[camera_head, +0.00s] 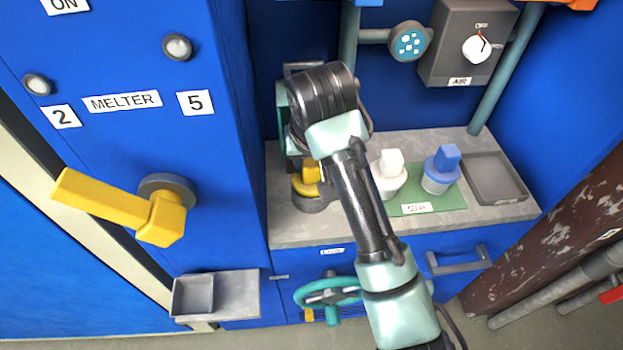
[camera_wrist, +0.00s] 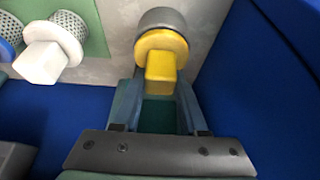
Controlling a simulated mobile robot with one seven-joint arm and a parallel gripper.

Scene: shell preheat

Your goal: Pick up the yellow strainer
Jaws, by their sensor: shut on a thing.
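The yellow strainer (camera_head: 308,178) has a yellow block handle and a yellow collar. It stands in a grey round holder (camera_head: 311,203) at the left of the grey counter, partly hidden by my arm. In the wrist view the yellow strainer (camera_wrist: 161,57) sits between the two fingers of my gripper (camera_wrist: 160,88), which is shut on its block handle. The grey part (camera_wrist: 162,20) shows beyond the yellow collar. In the head view my gripper is mostly hidden behind my wrist.
A white strainer (camera_head: 390,173) and a blue strainer (camera_head: 441,170) stand on a green mat (camera_head: 455,200) to the right. A grey tray (camera_head: 494,178) lies at the counter's right end. The blue melter cabinet (camera_head: 110,50) with a yellow lever (camera_head: 120,205) rises close on the left.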

